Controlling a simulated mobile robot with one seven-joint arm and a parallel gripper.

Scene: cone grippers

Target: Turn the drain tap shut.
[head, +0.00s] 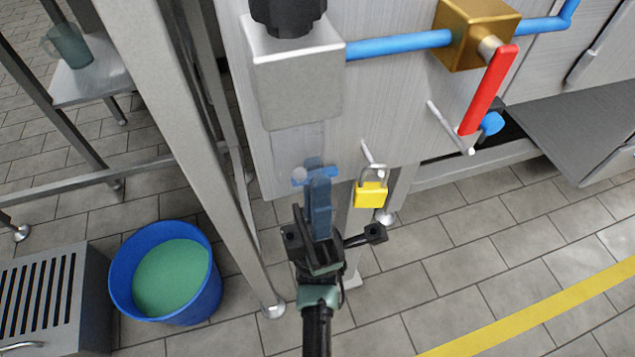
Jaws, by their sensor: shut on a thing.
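The drain tap (331,173) is a small blue cross-shaped piece below the clear bowl (298,142) of the grey filter housing (297,85). My gripper (317,182) reaches up from below, and its fingers are shut on the tap. The fingers cover the middle of the tap, so its exact turn angle is hard to tell. A small pale round spot shows at the tap's left end.
A yellow padlock (370,194) hangs on a hook close to the right of my gripper. A brass valve (474,32) with a red lever (488,90) sits at upper right. A blue bucket (121,277) of green liquid stands at lower left. A metal post (196,140) rises left of the housing.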

